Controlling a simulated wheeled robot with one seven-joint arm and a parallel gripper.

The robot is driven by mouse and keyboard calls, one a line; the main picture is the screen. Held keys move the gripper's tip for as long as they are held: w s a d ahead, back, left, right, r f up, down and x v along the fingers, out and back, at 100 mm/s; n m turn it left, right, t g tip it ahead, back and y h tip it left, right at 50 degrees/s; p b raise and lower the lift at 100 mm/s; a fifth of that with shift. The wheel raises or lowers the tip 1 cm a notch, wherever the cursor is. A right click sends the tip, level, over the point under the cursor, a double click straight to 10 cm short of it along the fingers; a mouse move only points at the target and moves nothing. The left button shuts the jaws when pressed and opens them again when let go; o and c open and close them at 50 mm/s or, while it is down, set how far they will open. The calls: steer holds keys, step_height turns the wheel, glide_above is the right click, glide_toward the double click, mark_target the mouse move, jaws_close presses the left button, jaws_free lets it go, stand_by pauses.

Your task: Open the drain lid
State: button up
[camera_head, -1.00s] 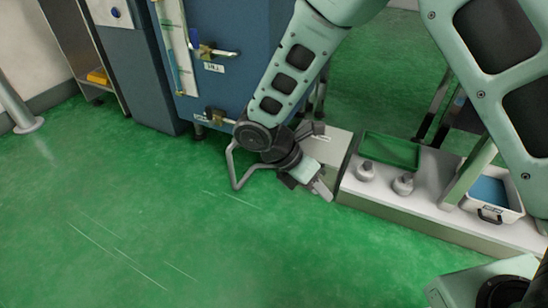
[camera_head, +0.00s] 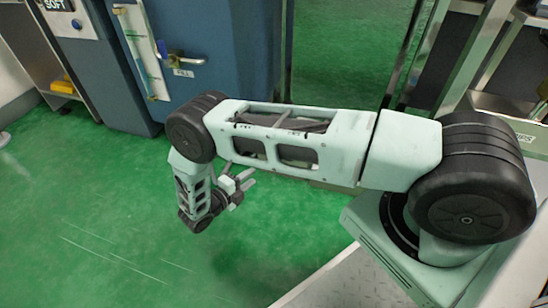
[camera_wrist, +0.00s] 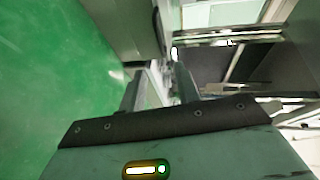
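I cannot make out a drain lid in either current view. The blue cabinet (camera_head: 210,55) stands at the back left of the head view, with a valve handle (camera_head: 186,60) above a label reading FILL. My arm crosses in front of the cabinet's lower part and hides what is there. My gripper (camera_head: 249,179) hangs low over the green floor, in front of the cabinet, pointing right. In the wrist view its two fingers (camera_wrist: 160,88) stand apart. Small pale metal shapes show between and beyond them, too blurred to name. I see nothing held.
Open green floor (camera_head: 110,215) lies at the left and front. A metal-framed rack (camera_head: 470,70) stands at the back right. A shelf unit with a yellow item (camera_head: 63,85) is at the far left. In the wrist view, a grey-green panel (camera_wrist: 120,30) rises close at upper left.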

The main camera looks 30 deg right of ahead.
steer(key=b+x, duration=0.5)
steer(key=x, duration=1.1)
steer(key=shift+f, duration=0.1)
steer(key=shift+c, duration=0.3)
jaws_close()
